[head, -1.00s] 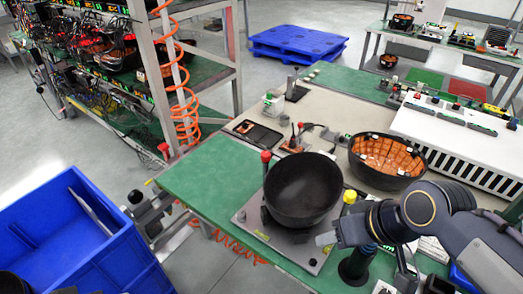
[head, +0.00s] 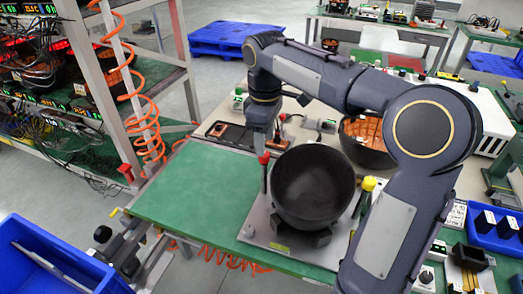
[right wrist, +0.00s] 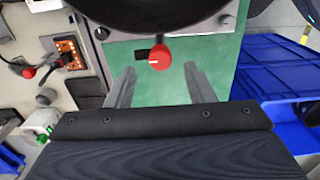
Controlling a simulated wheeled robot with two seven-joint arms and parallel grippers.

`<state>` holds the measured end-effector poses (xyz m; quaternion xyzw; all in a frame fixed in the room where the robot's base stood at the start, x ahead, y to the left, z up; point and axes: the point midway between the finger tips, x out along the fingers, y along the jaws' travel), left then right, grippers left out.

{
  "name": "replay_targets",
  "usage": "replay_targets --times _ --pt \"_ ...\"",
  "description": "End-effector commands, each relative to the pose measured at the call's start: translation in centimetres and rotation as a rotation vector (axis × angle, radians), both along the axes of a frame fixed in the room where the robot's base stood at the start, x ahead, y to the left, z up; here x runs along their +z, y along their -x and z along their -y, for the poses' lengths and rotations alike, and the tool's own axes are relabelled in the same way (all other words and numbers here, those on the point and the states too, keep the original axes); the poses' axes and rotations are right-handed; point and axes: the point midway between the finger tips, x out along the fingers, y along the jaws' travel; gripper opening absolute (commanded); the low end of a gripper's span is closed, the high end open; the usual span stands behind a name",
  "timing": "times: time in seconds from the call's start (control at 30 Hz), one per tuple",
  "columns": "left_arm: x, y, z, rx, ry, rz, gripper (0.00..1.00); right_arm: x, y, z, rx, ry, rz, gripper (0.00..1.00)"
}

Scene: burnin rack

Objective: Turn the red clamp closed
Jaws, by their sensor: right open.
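The red clamp (head: 264,158) has a red knob on an upright dark lever. It stands on the grey fixture plate (head: 257,226), just left of a black bowl (head: 312,187). My right gripper (head: 263,146) points down right by the clamp, with its fingertips partly hidden in the head view. In the right wrist view the red knob (right wrist: 159,57) shows ahead of and between my two spread fingers (right wrist: 157,88), which look apart from it. The gripper is open and empty. My left gripper is not in view.
The green bench top (head: 190,190) is clear left of the fixture. A yellow-topped post (head: 369,184) stands right of the bowl. A bowl with copper parts (head: 366,135) sits behind my right arm. A blue bin (head: 50,262) is at lower left, a rack with an orange coiled hose (head: 125,85) at upper left.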

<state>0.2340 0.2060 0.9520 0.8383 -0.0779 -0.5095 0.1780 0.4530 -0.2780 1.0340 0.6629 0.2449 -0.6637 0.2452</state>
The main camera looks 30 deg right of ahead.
Motion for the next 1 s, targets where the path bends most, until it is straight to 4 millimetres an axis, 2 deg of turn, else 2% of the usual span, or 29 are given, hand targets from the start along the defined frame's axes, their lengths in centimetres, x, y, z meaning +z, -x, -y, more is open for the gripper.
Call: replay_targets --times 0.1,0.23,0.6,0.93,1.0 --pt "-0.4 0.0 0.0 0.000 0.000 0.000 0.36 -2.0 0.1 0.0 0.000 0.000 -0.003 0.48" --pt "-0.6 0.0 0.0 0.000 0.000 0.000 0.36 -3.3 0.0 0.0 -0.001 -0.001 -0.001 0.48" --pt "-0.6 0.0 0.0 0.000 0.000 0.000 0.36 -3.8 0.0 0.0 -0.001 -0.001 0.002 0.47" --pt "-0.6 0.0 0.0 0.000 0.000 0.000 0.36 -3.8 0.0 0.0 -0.001 -0.001 0.002 0.04" --pt "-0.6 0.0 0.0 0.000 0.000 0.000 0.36 -3.8 0.0 0.0 -0.002 -0.001 0.002 0.04"
